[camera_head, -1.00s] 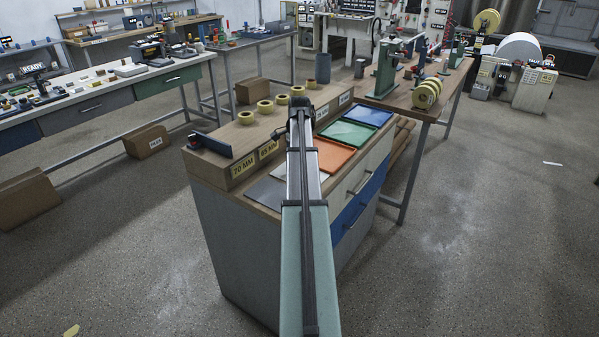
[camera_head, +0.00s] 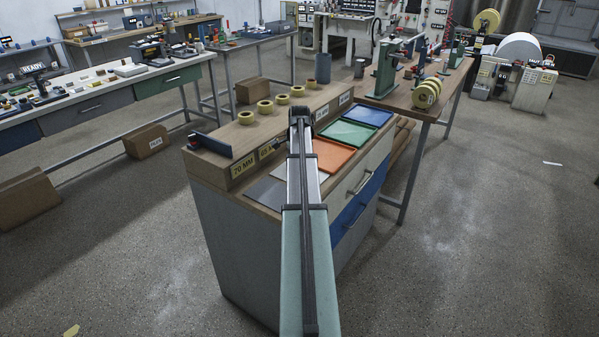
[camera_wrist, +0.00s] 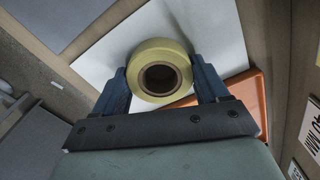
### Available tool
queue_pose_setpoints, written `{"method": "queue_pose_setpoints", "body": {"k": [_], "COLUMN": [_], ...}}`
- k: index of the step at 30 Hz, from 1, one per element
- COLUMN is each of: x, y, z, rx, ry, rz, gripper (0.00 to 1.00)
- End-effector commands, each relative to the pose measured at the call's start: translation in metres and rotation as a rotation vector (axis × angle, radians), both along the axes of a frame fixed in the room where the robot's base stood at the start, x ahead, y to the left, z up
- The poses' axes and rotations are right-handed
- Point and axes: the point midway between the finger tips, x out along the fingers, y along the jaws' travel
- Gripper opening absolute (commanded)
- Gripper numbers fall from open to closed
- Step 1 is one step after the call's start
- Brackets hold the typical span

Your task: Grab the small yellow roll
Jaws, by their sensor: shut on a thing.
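A small yellow roll (camera_wrist: 160,48) with a dark round core sits between the two blue fingers of my gripper (camera_wrist: 160,77) in the wrist view. The fingers touch it on its left and right sides, and its open core faces the camera. A pale panel (camera_wrist: 115,50) lies beyond the roll, with part of an orange tray (camera_wrist: 243,92) to the right. Whether the roll still touches the surface below cannot be told. In the head view my arm reaches over the cabinet and hides the held roll and most of the gripper.
Several yellow rolls (camera_head: 264,107) stand on a raised wooden shelf with millimetre labels. Orange (camera_head: 333,156), green (camera_head: 346,133) and blue (camera_head: 371,115) trays lie on the cabinet top. A dark blue object (camera_head: 210,144) sits at the shelf's left end. Floor at right is open.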

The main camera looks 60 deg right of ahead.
Motion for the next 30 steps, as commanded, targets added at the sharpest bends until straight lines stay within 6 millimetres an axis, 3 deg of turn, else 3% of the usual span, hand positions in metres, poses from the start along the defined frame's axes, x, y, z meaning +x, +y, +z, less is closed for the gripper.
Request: {"method": "queue_pose_setpoints", "body": {"k": [3, 13, 30], "x": [0.0, 0.0, 0.001], "y": [0.0, 0.0, 0.0], "z": [0.0, 0.008, 0.091], "rx": [0.0, -0.001, 0.0], "ry": [0.0, -0.001, -0.001], "rz": [0.0, 0.0, 0.001], "gripper": [0.43, 0.43, 0.43]}}
